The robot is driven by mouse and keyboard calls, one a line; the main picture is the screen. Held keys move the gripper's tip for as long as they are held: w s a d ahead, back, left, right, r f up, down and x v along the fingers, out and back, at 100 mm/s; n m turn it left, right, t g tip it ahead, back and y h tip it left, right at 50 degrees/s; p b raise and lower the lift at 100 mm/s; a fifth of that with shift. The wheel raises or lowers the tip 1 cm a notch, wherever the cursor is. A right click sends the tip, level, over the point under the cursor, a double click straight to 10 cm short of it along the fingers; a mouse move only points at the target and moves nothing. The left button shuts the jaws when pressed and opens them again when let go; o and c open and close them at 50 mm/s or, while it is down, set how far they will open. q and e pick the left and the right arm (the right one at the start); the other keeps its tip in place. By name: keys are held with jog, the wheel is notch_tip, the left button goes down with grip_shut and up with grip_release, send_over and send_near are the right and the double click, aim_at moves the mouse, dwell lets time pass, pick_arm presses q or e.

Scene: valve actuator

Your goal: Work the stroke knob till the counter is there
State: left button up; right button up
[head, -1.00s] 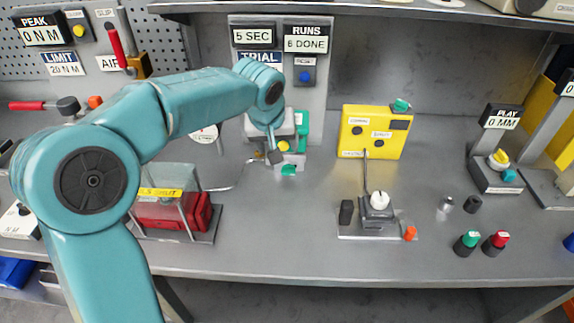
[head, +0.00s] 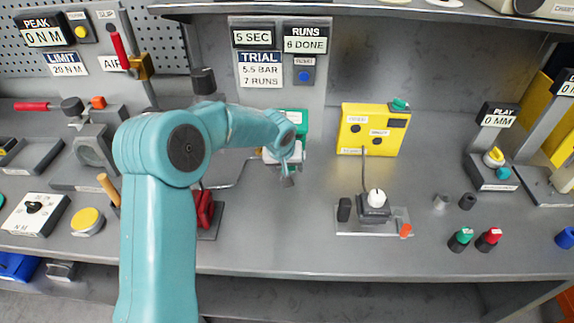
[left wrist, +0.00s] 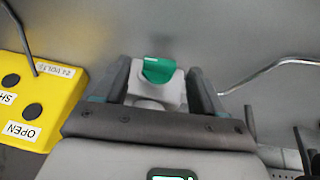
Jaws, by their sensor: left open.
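The RUNS counter (head: 304,45) on the back panel reads 6 DONE. Below it the TRIAL sign (head: 262,76) reads 5.5 BAR, 7 RUNS. In the left wrist view, a knob with a green top (left wrist: 158,69) on a pale block sits between the two fingers of my left gripper (left wrist: 157,80). The fingers are open, one on each side of it; I cannot tell whether they touch it. In the head view my left gripper (head: 288,178) is low over the bench in front of the panel and hides the knob. My right gripper is not in view.
A yellow box (head: 372,130) stands right of the gripper, with a white-knobbed device (head: 375,205) before it. A bent metal pipe (head: 228,183) runs left of the gripper. The bench between gripper and front edge is clear.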

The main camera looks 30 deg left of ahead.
pick_arm(q)
jog(key=shift+x, duration=0.85)
jog(key=shift+r, duration=0.1)
jog(key=c, duration=1.1)
jog(key=shift+o, duration=0.2)
jog(key=b, duration=0.2)
jog(key=shift+w+d+f+y+b, duration=0.1)
jog(key=shift+d+f+y+b, duration=0.05)
jog(key=shift+f+y+b, duration=0.2)
jog(key=shift+r, duration=0.2)
jog(key=shift+r+g, duration=0.2)
jog(key=shift+g, duration=0.2)
jog(key=o, duration=1.1)
jog(key=shift+c, duration=0.2)
jog(key=shift+y, duration=0.25)
